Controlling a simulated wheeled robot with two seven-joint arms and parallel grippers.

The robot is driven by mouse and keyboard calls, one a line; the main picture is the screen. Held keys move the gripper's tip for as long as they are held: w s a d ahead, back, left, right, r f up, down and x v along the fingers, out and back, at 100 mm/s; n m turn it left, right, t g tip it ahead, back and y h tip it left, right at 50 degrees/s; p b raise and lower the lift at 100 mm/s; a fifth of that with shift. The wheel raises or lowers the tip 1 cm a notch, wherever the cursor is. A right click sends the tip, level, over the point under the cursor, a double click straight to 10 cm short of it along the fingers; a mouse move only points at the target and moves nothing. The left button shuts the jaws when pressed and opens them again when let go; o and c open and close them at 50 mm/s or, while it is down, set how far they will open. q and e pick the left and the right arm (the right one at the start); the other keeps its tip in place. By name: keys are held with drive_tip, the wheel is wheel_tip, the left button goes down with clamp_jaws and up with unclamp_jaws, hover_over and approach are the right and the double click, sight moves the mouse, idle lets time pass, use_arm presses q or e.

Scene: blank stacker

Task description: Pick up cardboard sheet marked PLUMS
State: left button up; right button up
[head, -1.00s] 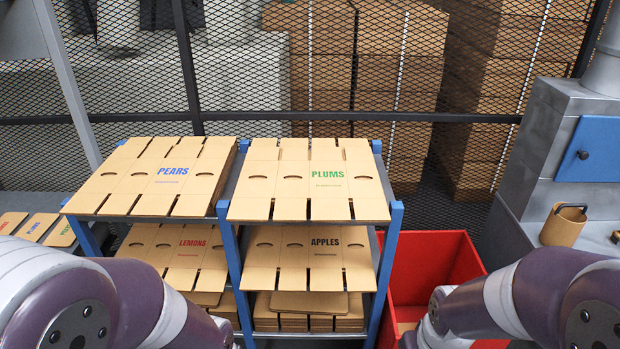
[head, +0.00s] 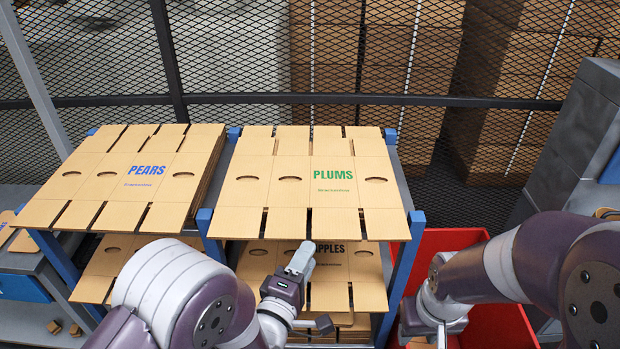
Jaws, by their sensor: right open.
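The PLUMS cardboard sheet (head: 335,176) is a flat brown slotted blank with green lettering. It lies on top of a stack on the upper right shelf of the blue-framed rack. My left gripper (head: 316,288) is in front of and below that shelf's front edge, over the APPLES level, with its fingers apart and nothing between them. It is clear of the PLUMS sheet. My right gripper (head: 425,338) hangs to the right of the rack near the red bin, open and partly cut off by the bottom edge of the picture.
The PEARS sheets (head: 146,171) lie on the upper left shelf. The APPLES sheets (head: 345,262) lie on the level below PLUMS, partly hidden by my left arm. A red bin (head: 485,320) stands right of the rack. A mesh fence (head: 350,100) runs behind.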

sight(317, 227)
use_arm(q)
drive_tip(key=x, duration=0.2)
drive_tip(key=p+x, duration=0.1)
drive_tip(key=x, duration=0.2)
drive_tip(key=a+p+x, duration=0.1)
drive_tip(key=x, duration=0.2)
drive_tip(key=shift+w, duration=0.45)
drive_tip(key=shift+w+d+f, duration=0.15)
drive_tip(key=shift+w+f, duration=0.05)
drive_tip(key=shift+w, duration=0.2)
drive_tip(key=shift+s+r, duration=0.1)
drive_tip(key=shift+s, duration=0.05)
clamp_jaws()
use_arm(e)
drive_tip(key=shift+w+r, duration=0.25)
drive_tip(key=shift+r, duration=0.25)
drive_tip(key=shift+w+r, duration=0.2)
drive_tip(key=shift+r, duration=0.25)
